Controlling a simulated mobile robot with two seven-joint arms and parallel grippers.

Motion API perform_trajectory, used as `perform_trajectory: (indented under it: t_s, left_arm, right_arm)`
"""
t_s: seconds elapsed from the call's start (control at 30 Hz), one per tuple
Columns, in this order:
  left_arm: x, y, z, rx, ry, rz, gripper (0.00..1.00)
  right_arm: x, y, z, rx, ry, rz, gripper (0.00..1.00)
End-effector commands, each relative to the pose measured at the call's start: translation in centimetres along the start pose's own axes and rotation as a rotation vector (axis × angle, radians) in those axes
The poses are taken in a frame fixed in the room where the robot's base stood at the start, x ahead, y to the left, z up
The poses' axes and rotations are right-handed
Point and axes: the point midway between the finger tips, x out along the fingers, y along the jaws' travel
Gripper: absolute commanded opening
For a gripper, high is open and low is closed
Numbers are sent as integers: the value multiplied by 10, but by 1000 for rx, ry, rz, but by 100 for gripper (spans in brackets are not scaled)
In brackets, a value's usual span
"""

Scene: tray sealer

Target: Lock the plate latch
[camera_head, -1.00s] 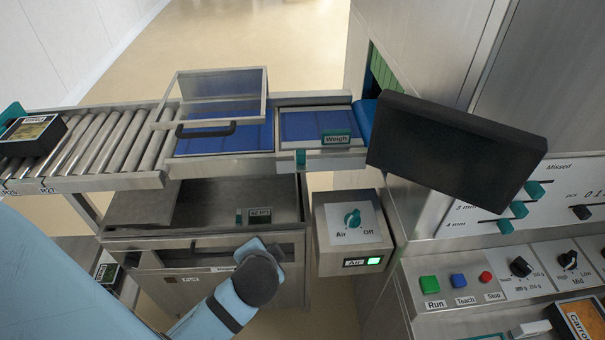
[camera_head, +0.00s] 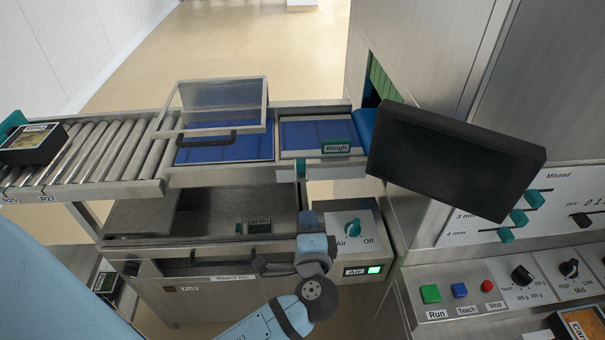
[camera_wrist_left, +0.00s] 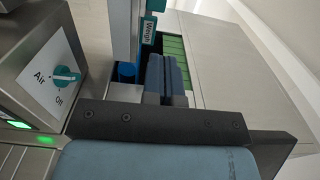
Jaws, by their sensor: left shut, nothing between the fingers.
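A teal tab (camera_head: 300,168), which looks like the plate latch, hangs upright at the front edge of the blue weigh plate (camera_head: 312,130), left of the "Weigh" label (camera_head: 336,148). In the left wrist view a teal upright piece (camera_wrist_left: 149,8) shows beside the same label (camera_wrist_left: 149,33). I cannot tell whether the latch is locked. My left gripper (camera_head: 309,218) is shut and empty, pointing up below the tab, apart from it in the head view. In the left wrist view its fingertips (camera_wrist_left: 165,60) lie together just below the label. My right gripper is not in view.
The Air switch box (camera_head: 352,228), its green light lit, stands close right of my left gripper. A dark screen (camera_head: 455,160) juts out at right. A roller conveyor (camera_head: 100,150) runs left.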

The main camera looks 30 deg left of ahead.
Motion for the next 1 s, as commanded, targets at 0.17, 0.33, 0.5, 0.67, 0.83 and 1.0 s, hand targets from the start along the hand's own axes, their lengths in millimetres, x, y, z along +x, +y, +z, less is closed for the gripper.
perform_trajectory:
  t_s: [0.17, 0.33, 0.5, 0.67, 0.83, 1.0]
  left_arm:
    - [6, 0, 0, 0, -1, -1, 0]
    - [31, -2, 0, -1, -2, -2, 0]
    - [68, -1, 0, 0, -1, -3, 0]
    - [101, -1, 1, 0, -2, -1, 0]
    - [126, 0, 1, 0, -1, -1, 0]
    - [138, 0, 0, -1, -1, 1, 0]
  right_arm:
    - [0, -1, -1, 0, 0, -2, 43]
    - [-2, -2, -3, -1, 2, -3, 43]
    - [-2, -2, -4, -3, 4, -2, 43]
    - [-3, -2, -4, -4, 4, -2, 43]
    - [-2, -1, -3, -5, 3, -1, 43]
    - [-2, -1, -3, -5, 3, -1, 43]
